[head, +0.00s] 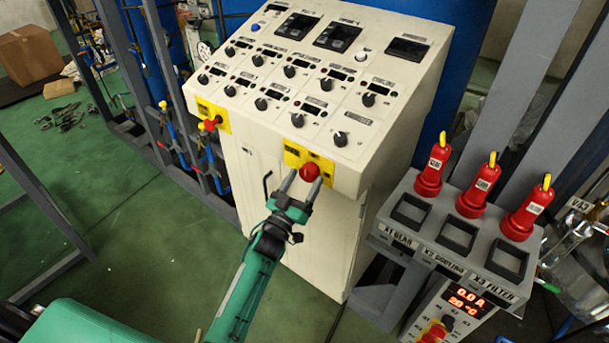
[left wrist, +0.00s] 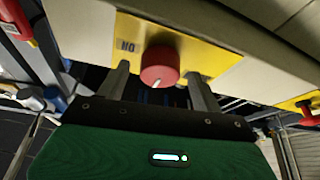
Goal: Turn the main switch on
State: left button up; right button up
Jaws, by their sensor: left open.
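A round red knob (head: 309,172) sits on a yellow plate (head: 294,155) on the front edge of the cream control cabinet. In the left wrist view the red knob (left wrist: 160,66) has a white pointer mark, and an "ON" label shows upside down to its left on the yellow plate (left wrist: 212,60). My left gripper (head: 302,182) is open, with its two fingers straddling the knob from the front. In the left wrist view the fingers stand on either side of the knob, with gaps visible. My right gripper is not in view.
A second red knob (head: 210,124) on yellow sits at the cabinet's left corner. The cabinet's sloping panel (head: 300,70) carries several black dials and displays. At right, a grey rack (head: 440,225) holds red plugs (head: 479,190). Green floor (head: 150,250) is clear left of my arm.

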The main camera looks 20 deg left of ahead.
pick_arm(q)
jog(key=shift+w+d+r, duration=0.1)
jog(key=shift+w+r, duration=0.1)
jog(key=shift+w, duration=0.2)
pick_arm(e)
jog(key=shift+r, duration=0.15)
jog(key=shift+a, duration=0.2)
pick_arm(q)
jog(key=c, duration=1)
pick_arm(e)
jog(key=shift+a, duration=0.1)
